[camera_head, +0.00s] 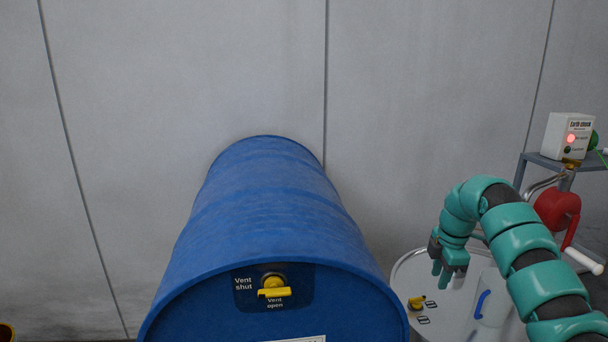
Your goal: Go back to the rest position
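My green and dark grey arm reaches in from the lower right. My gripper (449,272) points down above the lid of a pale metal drum (404,270), right of the blue drum. Its fingers are small and partly overlap in this view, so I cannot tell whether they are open or shut. I see no object clearly held in it. The blue drum (262,217) lies on its side, end face towards me. A yellow vent handle (273,292) on that face sits beside the "Vent shut" and "Vent open" labels.
A grey stand (547,160) at right carries a white earth check box (568,136) with its red lamp lit. A red part (557,209) with a white handle (583,261) is close behind my arm. The lid bears a small yellow fitting (416,302) and a blue handle (482,304).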

